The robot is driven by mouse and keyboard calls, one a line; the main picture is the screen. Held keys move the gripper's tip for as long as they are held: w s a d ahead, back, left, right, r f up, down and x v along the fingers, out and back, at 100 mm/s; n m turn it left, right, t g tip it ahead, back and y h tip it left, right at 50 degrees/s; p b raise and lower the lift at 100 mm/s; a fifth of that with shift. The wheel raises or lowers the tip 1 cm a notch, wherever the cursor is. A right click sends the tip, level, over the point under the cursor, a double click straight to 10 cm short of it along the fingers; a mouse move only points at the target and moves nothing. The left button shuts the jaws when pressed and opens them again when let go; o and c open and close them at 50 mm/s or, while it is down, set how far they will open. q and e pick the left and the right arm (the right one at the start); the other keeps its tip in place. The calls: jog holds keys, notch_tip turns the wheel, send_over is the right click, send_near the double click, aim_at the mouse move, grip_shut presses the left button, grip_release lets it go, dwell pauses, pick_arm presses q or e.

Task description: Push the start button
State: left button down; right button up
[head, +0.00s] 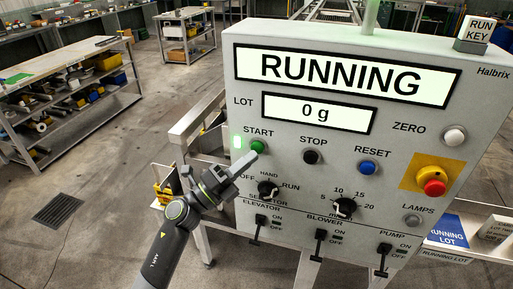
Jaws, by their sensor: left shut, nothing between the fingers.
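The green START button (257,147) is on the left part of the grey control panel (300,155), under its START label. My left gripper (248,160) reaches in from the lower left with its fingers shut and empty. The fingertips are just below and left of the button; I cannot tell whether they touch it. The upper display (325,76) reads RUNNING, and the lot display (305,112) reads 0 g. My right gripper is not in view.
A black STOP button (312,157), a blue RESET button (367,168) and a red emergency stop (434,187) are to the right. The selector knob (267,190) and elevator switch (260,225) are close to my gripper. Shelving (75,100) stands at the far left.

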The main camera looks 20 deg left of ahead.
pick_arm(q)
jog(key=shift+s+a+p, duration=0.1)
jog(key=shift+s+p, duration=0.65)
jog(key=shift+s, duration=1.7)
